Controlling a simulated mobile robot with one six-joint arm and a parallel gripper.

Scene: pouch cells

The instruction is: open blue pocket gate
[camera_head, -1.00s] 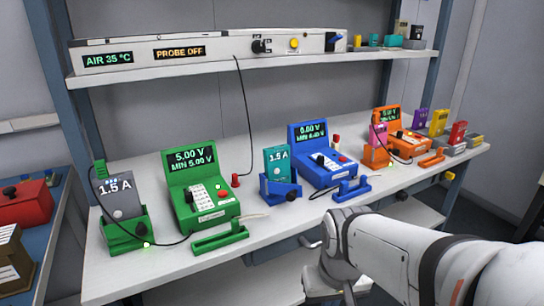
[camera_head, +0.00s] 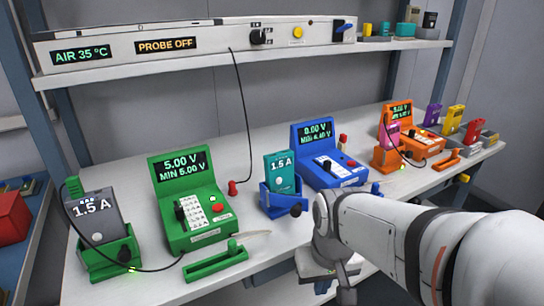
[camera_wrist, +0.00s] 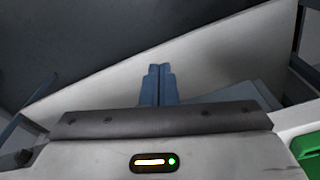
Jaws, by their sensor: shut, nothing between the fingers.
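The blue pocket (camera_head: 273,206) stands on the white bench, left of the blue meter (camera_head: 312,168). A teal 1.5 A cell (camera_head: 281,172) stands upright in it. A dark round knob (camera_head: 296,210) is on the front of the pocket; the gate appears to be across the front. My arm is to the right of the pocket and hides part of the bench in front of the blue meter. My gripper (camera_wrist: 158,70) shows in the wrist view with its blue fingers together and empty. In the head view the fingertips cannot be made out. The pocket is not recognizable in the wrist view.
A green meter (camera_head: 195,205), a green pocket (camera_head: 108,258) with a grey cell (camera_head: 97,215), and a green tray (camera_head: 215,262) stand to the left. An orange meter (camera_head: 408,140) and orange pocket (camera_head: 387,158) stand to the right. A black cable hangs from the shelf (camera_head: 200,63).

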